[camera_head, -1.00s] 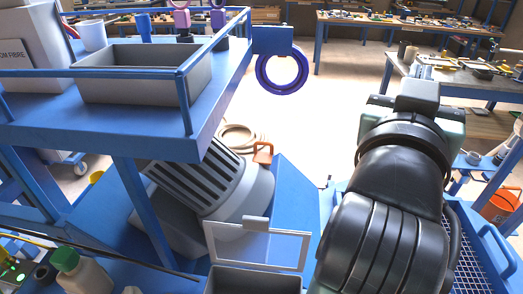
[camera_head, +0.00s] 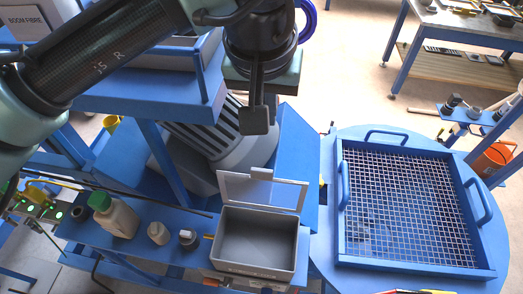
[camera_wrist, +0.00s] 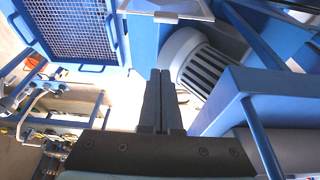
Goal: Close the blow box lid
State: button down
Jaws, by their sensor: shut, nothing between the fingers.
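The blow box (camera_head: 254,244) is a grey open-topped box at the bottom middle of the head view. Its lid (camera_head: 262,190), a pale framed panel with a small tab on its top edge, stands raised at the box's far side. In the wrist view a pale framed panel, which looks like the lid (camera_wrist: 168,9), shows at the top edge. My gripper (camera_head: 254,121) is above and behind the lid in the head view, apart from it. Its two dark fingers (camera_wrist: 159,88) are together and empty in the wrist view.
A ribbed grey motor (camera_head: 212,135) stands behind the lid. A blue shelf frame (camera_head: 150,108) is at the left. Bottles (camera_head: 118,218) stand left of the box. A blue-framed mesh screen (camera_head: 408,205) lies to the right. A sloped blue panel (camera_head: 300,145) stands beside the lid.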

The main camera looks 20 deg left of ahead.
notch_tip(320, 180, down, 10)
jog(key=s+p, duration=0.1)
jog(key=p, duration=0.4)
jog(key=shift+s+r, duration=0.2)
jog(key=shift+s+a+f, duration=0.1)
jog(key=shift+a, duration=0.05)
